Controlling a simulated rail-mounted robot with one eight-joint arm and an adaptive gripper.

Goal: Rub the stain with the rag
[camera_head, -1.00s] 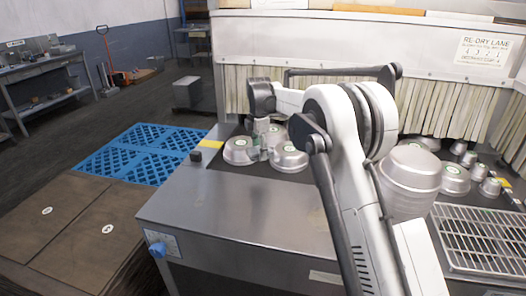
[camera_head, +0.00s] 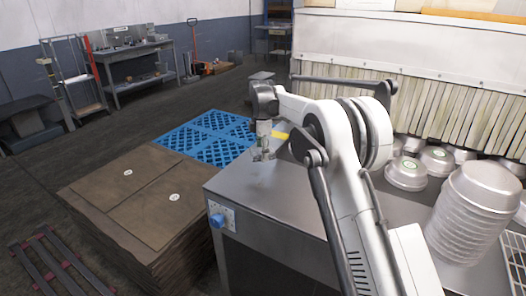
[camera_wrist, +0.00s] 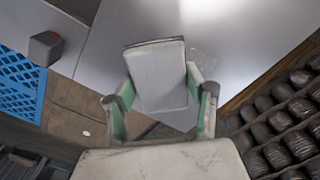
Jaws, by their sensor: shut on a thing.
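My gripper (camera_head: 263,155) hangs over the left end of a bare steel table top (camera_head: 300,192). In the wrist view, my gripper (camera_wrist: 162,108) has its green-sided fingers closed around a pale grey, flat, squarish thing (camera_wrist: 160,75), which looks like the rag. In the head view the held thing is too small to make out clearly. Whether it touches the steel is hard to tell. I cannot pick out a clear stain; only a faint paler patch shows on the steel beside the held thing in the wrist view.
Metal pans (camera_head: 405,173) and a tall pan stack (camera_head: 475,212) stand to the right. A strip curtain (camera_head: 420,105) hangs behind the table. A brown board stack (camera_head: 140,205) and blue pallet (camera_head: 210,135) lie left. A dark box (camera_wrist: 46,48) sits at the steel's edge.

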